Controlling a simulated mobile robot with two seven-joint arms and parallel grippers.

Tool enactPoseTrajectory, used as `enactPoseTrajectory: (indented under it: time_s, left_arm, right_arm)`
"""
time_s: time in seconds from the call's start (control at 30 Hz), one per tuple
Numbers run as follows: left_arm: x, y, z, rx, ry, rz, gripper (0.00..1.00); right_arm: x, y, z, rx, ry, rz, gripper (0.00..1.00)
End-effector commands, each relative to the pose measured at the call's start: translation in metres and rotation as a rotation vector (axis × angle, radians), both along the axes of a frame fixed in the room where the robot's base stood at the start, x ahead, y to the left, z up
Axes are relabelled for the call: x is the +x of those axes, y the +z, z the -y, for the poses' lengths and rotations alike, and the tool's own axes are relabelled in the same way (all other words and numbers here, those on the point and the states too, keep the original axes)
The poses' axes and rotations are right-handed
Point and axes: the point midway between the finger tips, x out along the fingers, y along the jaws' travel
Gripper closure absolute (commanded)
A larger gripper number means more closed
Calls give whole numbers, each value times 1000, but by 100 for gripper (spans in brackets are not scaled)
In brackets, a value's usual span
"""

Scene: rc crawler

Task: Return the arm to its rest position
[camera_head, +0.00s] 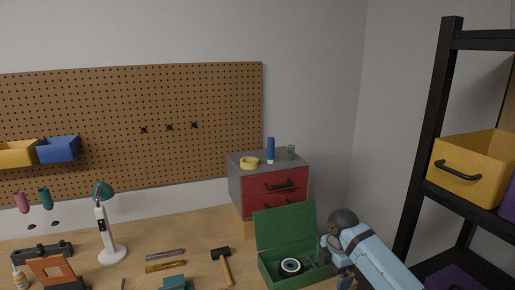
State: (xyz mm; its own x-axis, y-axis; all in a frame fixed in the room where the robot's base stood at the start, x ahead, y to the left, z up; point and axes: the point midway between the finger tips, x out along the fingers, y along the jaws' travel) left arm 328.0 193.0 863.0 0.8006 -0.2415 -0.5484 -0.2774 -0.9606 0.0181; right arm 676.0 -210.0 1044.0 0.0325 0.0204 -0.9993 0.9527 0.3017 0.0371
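My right arm, light blue with a dark grey joint, comes in from the lower right. Its gripper (320,259) is at the right side of an open green box (280,255), partly hidden by the box and my own wrist. Whether its fingers are open or shut is too small to tell. A round dark and white object (291,266) sits in the green box, just left of the gripper. My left gripper is not in view.
A grey cabinet with red drawers (281,186) stands behind the box. A black shelf rack (436,120) with a yellow bin (473,163) rises at right. A hammer (223,256), a white lamp (108,235) and other tools lie or stand on the wooden bench (200,238).

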Motion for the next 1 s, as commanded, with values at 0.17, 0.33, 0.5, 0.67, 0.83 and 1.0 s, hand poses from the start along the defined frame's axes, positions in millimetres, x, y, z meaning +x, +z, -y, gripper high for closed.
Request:
enactPoseTrajectory:
  time_s: [0.17,0.33,0.5,0.67,0.83,1.0]
  left_arm:
    - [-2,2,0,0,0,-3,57]
    - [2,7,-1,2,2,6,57]
    - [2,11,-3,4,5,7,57]
    - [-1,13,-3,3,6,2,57]
    - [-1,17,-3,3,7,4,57]
    - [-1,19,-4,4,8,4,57]
  right_arm:
    - [-29,-54,-17,77,-135,60,0]
    - [-63,-102,-32,179,-311,134,0]
    - [-116,-149,-45,329,-564,223,0]
    - [-175,-177,-48,490,-826,299,0]
    - [-242,-187,-42,668,-1093,370,0]
    - [-303,-178,-27,833,-1306,429,0]
